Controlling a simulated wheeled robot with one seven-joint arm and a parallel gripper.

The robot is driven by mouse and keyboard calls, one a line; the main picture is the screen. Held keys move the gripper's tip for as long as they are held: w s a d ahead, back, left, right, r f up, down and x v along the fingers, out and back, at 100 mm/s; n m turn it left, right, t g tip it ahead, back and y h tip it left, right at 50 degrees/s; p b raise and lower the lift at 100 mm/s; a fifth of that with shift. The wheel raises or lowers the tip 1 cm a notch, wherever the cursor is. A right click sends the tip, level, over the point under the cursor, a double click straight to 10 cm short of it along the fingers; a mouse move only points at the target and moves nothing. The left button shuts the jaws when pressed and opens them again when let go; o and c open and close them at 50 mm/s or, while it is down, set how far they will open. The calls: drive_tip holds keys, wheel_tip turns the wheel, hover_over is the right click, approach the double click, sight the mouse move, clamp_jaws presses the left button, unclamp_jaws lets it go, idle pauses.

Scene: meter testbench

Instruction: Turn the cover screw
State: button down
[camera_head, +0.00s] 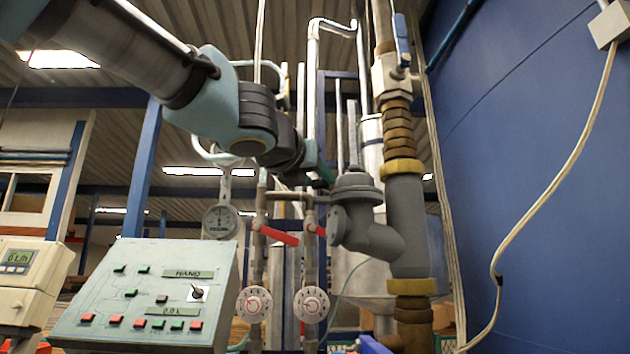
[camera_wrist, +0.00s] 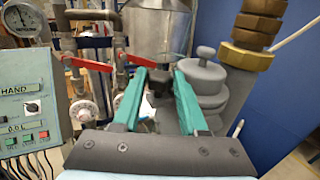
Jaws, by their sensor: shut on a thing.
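My gripper (camera_wrist: 160,72) shows in the wrist view as two teal fingers on either side of a small dark knob, the cover screw (camera_wrist: 158,86), and it is shut on it. The screw's lower part blends into the grey shape behind it. A grey domed fitting (camera_wrist: 206,78) stands just right of the fingers. In the head view, my gripper (camera_head: 320,174) is at the upper left of the grey domed fitting (camera_head: 356,188), mostly behind my wrist. I cannot make out the cover screw there.
A vertical pipe with brass nuts (camera_head: 403,166) stands right of the fitting. Red valve levers (camera_head: 276,234) and round dials (camera_head: 254,304) are on pipes to the left. A control panel (camera_head: 150,280) is at lower left. A white cable hangs before the blue wall (camera_head: 540,180).

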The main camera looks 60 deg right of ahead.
drive_tip(key=shift+s+n+t, duration=0.1)
drive_tip(key=shift+n+t, duration=0.2)
drive_tip(key=shift+t, duration=0.2)
drive_tip(key=shift+s+d+f+n+t+y+b, duration=0.15)
drive_tip(key=shift+n+t+y+b, duration=0.15)
drive_tip(key=shift+n+t+b, duration=0.4)
drive_tip(key=shift+s+r+n+t+y+b, duration=0.1)
drive_tip(key=shift+n+t+y+b, duration=0.25)
drive_tip(key=shift+t, duration=0.55)
drive_tip(key=shift+s+d+n+t+y+b, duration=0.15)
drive_tip(key=shift+n+t+y+b, duration=0.25)
drive_tip(key=shift+n+t+y, duration=1.2)
drive_tip(key=shift+t+h, duration=0.35)
drive_tip(key=shift+t, duration=0.05)
drive_tip(key=shift+c, duration=2.2)
unclamp_jaws()
drive_tip(key=shift+s, duration=0.1)
